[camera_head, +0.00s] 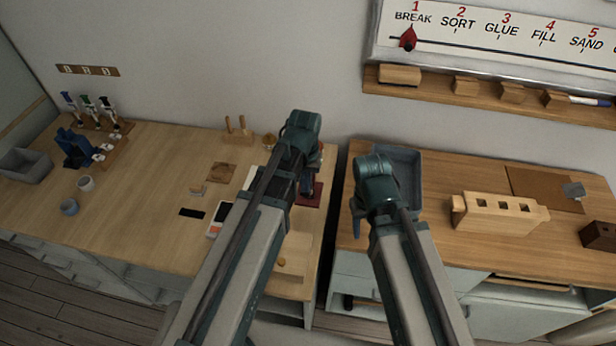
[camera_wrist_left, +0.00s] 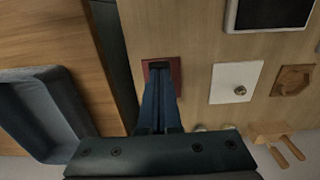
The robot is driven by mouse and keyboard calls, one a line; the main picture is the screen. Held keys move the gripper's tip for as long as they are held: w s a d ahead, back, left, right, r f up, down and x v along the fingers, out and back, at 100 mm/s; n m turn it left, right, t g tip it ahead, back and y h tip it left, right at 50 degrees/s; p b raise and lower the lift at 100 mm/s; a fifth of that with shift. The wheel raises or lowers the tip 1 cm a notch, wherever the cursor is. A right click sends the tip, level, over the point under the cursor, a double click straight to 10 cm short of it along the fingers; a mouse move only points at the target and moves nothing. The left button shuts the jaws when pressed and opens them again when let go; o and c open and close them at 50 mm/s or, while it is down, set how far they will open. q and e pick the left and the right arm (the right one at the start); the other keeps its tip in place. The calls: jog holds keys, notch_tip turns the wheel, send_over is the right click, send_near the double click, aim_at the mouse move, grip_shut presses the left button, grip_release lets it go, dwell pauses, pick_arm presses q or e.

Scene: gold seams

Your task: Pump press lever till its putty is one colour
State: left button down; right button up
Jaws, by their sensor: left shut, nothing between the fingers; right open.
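A dark blue device (camera_head: 75,148), possibly the press, stands at the left of the left table; its lever and any putty cannot be made out at this size. My left gripper (camera_head: 308,187) is shut and empty, far to the right of that device. In the left wrist view its fingers (camera_wrist_left: 160,88) point down at a dark red square plate (camera_wrist_left: 173,72) with a dark square in it; whether they touch it cannot be told. The plate also shows in the head view (camera_head: 315,196). My right gripper (camera_head: 357,222) is open by the right table's left end, partly hidden by its wrist.
Coloured-top bottles (camera_head: 88,106) stand on a rack behind the blue device. A grey bin (camera_head: 25,165) and two small cups (camera_head: 86,184) are near it. A grey tray (camera_head: 408,160) and a notched wooden block (camera_head: 497,213) are on the right table. A gap separates the tables.

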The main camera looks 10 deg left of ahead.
pick_arm(q)
jog(key=shift+f+b, duration=1.05)
jog(key=shift+f, duration=0.05)
pick_arm(e)
jog(key=shift+f, duration=1.15)
pick_arm(q)
jog(key=shift+r, duration=0.1)
pick_arm(e)
jog(key=shift+r, duration=0.1)
dwell(0.5)
pick_arm(q)
jog(key=shift+r+p, duration=0.7)
jog(key=shift+p, duration=0.15)
pick_arm(e)
jog(key=shift+r, duration=0.7)
pick_arm(q)
jog(key=shift+f+b, duration=0.7)
pick_arm(e)
jog(key=shift+f, duration=0.7)
